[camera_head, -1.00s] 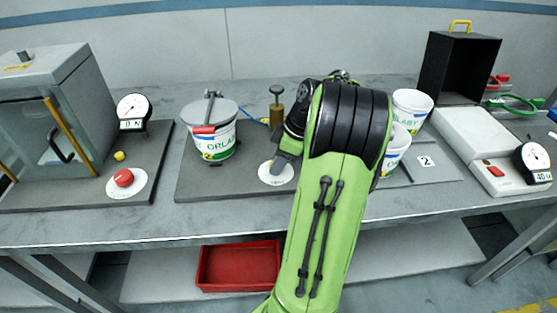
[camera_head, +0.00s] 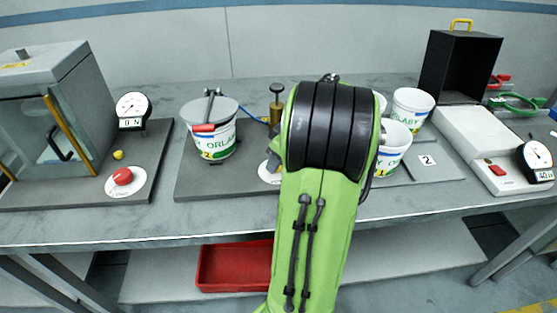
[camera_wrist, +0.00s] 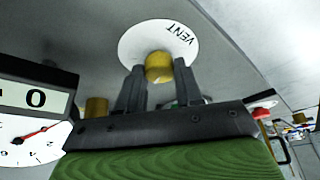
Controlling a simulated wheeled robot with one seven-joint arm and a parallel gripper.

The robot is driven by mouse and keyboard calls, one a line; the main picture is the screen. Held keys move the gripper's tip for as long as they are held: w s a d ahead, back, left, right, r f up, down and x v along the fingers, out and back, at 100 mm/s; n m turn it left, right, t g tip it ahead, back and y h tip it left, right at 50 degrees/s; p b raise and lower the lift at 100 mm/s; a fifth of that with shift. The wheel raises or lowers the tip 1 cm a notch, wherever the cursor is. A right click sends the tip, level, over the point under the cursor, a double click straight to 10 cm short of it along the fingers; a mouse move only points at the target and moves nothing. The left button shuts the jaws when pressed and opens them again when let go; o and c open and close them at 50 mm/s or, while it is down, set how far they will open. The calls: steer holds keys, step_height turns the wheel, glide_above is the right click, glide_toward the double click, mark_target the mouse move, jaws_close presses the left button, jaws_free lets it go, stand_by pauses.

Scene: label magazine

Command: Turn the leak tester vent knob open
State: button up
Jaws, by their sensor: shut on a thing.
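The vent knob (camera_wrist: 158,66) is a yellow-brass knob at the centre of a white round plate (camera_wrist: 140,38) marked VENT, in the wrist view. My gripper (camera_wrist: 158,80) has its two dark fingers on either side of the knob and is shut on it. In the head view the white plate (camera_head: 268,175) shows only at its left edge; my green arm hides the knob and most of the gripper. The leak tester's lidded white cup (camera_head: 222,141) stands on the dark base (camera_head: 200,188) to the left. A brass plunger-like part (camera_head: 276,104) stands behind.
A gauge (camera_wrist: 30,125) with a digital display reading 0 is close at the left in the wrist view. White cups (camera_head: 410,108) stand right of my arm. A load tester with a red knob (camera_head: 123,176) is at the left. A red bin (camera_head: 235,267) is below.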

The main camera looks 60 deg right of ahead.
steer(key=m+h, duration=0.1)
steer(key=m, duration=0.1)
steer(key=m+h, duration=0.1)
steer(key=m, duration=0.2)
steer(key=shift+w+a+m+g+b, duration=0.1)
steer(key=shift+a+m+g+b, duration=0.1)
steer(key=shift+m+g+b, duration=0.15)
steer(key=m+h, duration=0.1)
steer(key=m, duration=0.1)
steer(key=m+g, duration=0.1)
steer(key=m, duration=0.2)
steer(key=shift+h, duration=0.4)
steer(key=shift+m+g, duration=0.25)
steer(key=shift+m, duration=0.1)
steer(key=o, duration=1)
steer(key=shift+o, duration=0.2)
steer(key=p+v, duration=0.5)
steer(key=v, duration=1)
steer(key=shift+a+r, duration=0.2)
steer(key=shift+r, duration=0.15)
